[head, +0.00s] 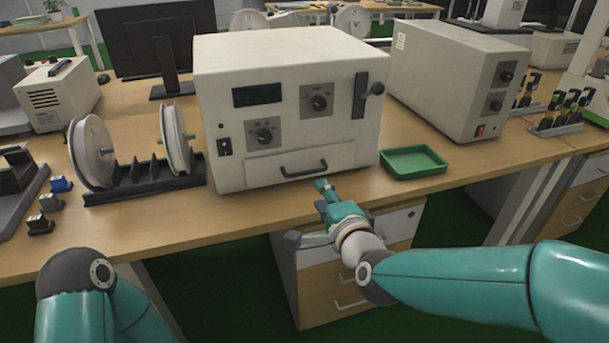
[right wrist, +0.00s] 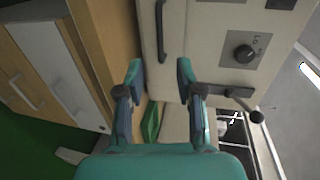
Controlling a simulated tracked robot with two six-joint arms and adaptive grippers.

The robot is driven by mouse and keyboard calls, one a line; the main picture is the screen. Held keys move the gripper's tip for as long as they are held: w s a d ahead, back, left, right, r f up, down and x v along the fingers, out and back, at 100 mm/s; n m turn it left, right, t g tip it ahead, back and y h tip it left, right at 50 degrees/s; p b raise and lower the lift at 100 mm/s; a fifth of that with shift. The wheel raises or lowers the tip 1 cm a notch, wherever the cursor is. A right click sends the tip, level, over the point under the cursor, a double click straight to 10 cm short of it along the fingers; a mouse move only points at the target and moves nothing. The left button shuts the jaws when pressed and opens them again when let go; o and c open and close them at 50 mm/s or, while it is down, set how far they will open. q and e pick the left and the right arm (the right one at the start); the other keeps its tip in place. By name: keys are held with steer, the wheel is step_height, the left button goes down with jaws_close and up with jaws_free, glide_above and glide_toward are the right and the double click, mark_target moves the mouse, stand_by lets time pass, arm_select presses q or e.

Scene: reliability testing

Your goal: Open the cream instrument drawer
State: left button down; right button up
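The cream instrument (head: 290,80) stands on the wooden bench. Its drawer (head: 265,168) is a low panel at the bottom of the front and looks closed, flush with the front. A black bar handle (head: 304,171) crosses the drawer; in the right wrist view the handle (right wrist: 161,32) runs upright, ahead of the fingers. My right gripper (head: 323,187) is just in front of and below the handle, apart from it. In the right wrist view the right gripper (right wrist: 159,78) is open, with nothing between its fingers. My left gripper is out of view; only part of my left arm shows.
A green tray (head: 414,161) sits right of the instrument. A black lever (head: 368,91) sticks out of its front at upper right. A spool stand (head: 142,180) stands on the left, a grey power unit (head: 455,75) on the right. Bench drawers (head: 345,280) are below my right gripper.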

mark_target(305, 174)
steer(key=x, duration=1.2)
steer(key=shift+w+f, duration=0.15)
jaws_close()
